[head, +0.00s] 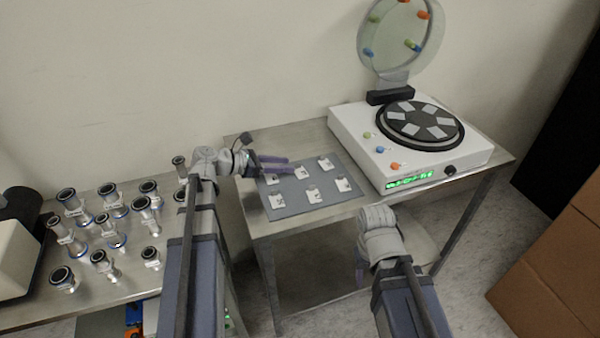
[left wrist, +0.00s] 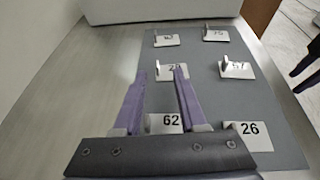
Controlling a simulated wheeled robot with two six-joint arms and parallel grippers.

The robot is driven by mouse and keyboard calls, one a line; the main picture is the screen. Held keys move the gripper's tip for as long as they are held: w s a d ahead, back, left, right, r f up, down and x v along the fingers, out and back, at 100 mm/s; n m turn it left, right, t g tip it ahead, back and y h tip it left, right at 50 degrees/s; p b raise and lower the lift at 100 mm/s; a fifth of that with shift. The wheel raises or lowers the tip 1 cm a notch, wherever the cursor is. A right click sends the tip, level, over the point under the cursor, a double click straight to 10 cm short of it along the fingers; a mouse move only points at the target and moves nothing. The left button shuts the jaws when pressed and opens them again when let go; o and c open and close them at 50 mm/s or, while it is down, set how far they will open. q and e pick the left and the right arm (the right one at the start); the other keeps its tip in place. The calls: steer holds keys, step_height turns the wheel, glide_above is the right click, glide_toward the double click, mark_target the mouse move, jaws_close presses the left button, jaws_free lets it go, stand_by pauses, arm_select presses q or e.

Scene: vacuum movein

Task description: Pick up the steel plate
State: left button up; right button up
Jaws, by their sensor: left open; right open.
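Several small steel plates with upright tabs and number labels lie on a grey mat (head: 295,208) on the steel table. In the left wrist view, the plate marked 62 (left wrist: 163,124) lies between and below my left fingers, partly hidden. The plate marked 26 (left wrist: 250,137) is to its right, and another plate (left wrist: 172,72) lies at the fingertips. Which plate is meant, I cannot tell. My left gripper (head: 289,164) is open and empty above the mat's left back part. My right gripper (head: 361,262) is low in front of the table, open, its fingers mostly hidden in the head view.
A white machine (head: 365,150) with a dark round turntable (head: 420,120) and raised clear lid stands right of the mat. A left table (head: 130,285) holds several metal pipe fittings (head: 112,198). Cardboard boxes (head: 550,270) stand at the right.

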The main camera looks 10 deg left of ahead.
mark_target(293, 164)
arm_select(q)
steer(key=b+x, duration=0.1)
steer(key=x, duration=0.3)
steer(key=shift+w+a, duration=0.1)
steer(key=shift+w, duration=0.05)
jaws_close()
stand_by(0.4)
